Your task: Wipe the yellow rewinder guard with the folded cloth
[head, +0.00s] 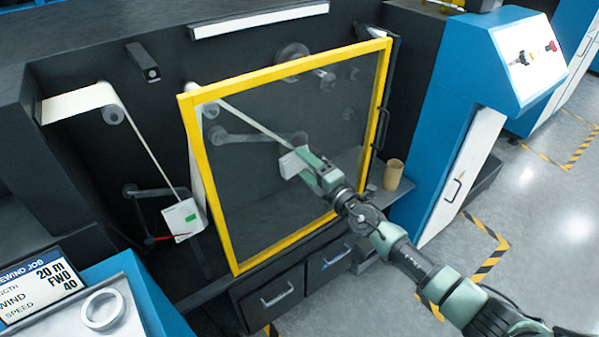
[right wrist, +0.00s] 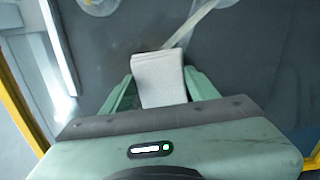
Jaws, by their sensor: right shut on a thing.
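The yellow rewinder guard (head: 202,150) is a yellow frame around a clear panel, standing in front of the dark machine. My right gripper (head: 302,160) is in front of the panel's middle, inside the frame. It is shut on the white folded cloth (head: 290,165). In the right wrist view the cloth (right wrist: 158,78) sticks out between the two green fingers, facing the panel. I cannot tell whether the cloth touches the panel. Yellow frame edges of the guard (right wrist: 18,108) show at the sides of that view. My left gripper is not in view.
A tan cup (head: 393,174) stands on a ledge right of the guard. A blue cabinet (head: 450,100) stands further right. A job screen (head: 38,285) and a white ring (head: 102,309) are at lower left. Drawers (head: 278,297) sit below the guard.

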